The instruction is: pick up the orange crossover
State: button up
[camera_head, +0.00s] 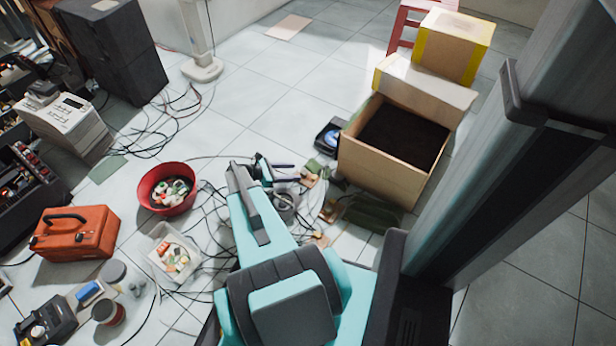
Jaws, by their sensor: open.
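My gripper (294,173) is near the middle of the head view, at the end of my teal arm. Its two dark fingers point right and stand apart, with nothing seen between them. A small orange-tan piece (310,179), which looks like the orange crossover, is just right of the fingertips among small parts and wires. It is too small to make out well, and I cannot tell whether the fingers touch it. Another small orange-tan piece (322,241) lies lower, near my arm. My arm hides part of the floor there.
An open cardboard box (387,178) stands right of the gripper, with a dark device (331,137) beside it. Loose cables cover the floor on the left. A red bowl (166,189), a white tray (174,253) and an orange case (75,232) stand there.

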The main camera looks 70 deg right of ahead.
aim_at(304, 172)
dwell(0.3)
jog(key=shift+b+x, duration=0.95)
jog(key=shift+x, duration=0.3)
jog(key=shift+b+x, duration=0.55)
jog(key=shift+x, duration=0.85)
jog(key=shift+r, duration=0.1)
jog(key=shift+c, duration=0.4)
grip_shut()
